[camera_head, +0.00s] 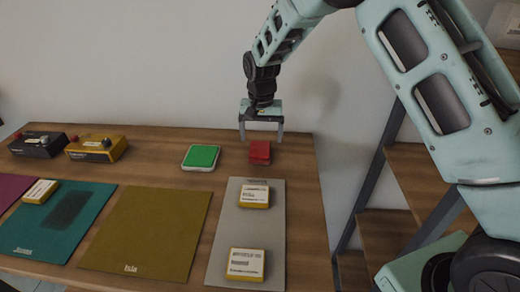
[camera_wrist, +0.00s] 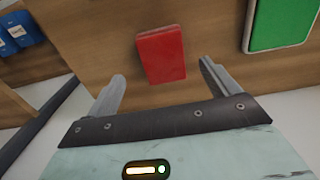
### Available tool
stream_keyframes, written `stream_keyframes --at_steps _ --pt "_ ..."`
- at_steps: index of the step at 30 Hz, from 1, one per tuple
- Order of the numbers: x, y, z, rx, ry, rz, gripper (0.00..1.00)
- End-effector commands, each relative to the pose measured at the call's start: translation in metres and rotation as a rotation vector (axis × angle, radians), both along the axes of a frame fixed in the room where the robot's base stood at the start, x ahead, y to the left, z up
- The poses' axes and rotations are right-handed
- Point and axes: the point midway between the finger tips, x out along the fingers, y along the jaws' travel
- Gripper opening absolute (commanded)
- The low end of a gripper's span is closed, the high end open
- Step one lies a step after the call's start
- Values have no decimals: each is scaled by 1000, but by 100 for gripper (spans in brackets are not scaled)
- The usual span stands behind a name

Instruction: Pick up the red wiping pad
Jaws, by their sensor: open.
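The red wiping pad (camera_head: 260,152) lies on the wooden table near its back right, just behind the grey mat. It also shows in the wrist view (camera_wrist: 161,54), ahead of the fingers and roughly centred between them. My gripper (camera_head: 261,138) hangs above and slightly behind the pad in the head view. In the wrist view my gripper (camera_wrist: 163,85) has its two fingers spread wide, with nothing between the tips. The fingers appear apart from the pad.
A green pad (camera_head: 201,157) lies left of the red pad. The grey mat (camera_head: 232,230) in front carries two yellow-edged blocks (camera_head: 254,195). An olive mat (camera_head: 148,230), a teal mat (camera_head: 50,240) and boxes (camera_head: 96,148) lie farther left. Wooden shelves (camera_head: 405,175) stand right of the table.

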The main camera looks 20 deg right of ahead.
Motion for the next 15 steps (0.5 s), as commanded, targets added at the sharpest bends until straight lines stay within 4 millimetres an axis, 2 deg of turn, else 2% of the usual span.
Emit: stream_keyframes --at_steps 7,15 --pt "1 1 -16 0 2 1 87" --pt "5 2 -51 0 2 1 87"
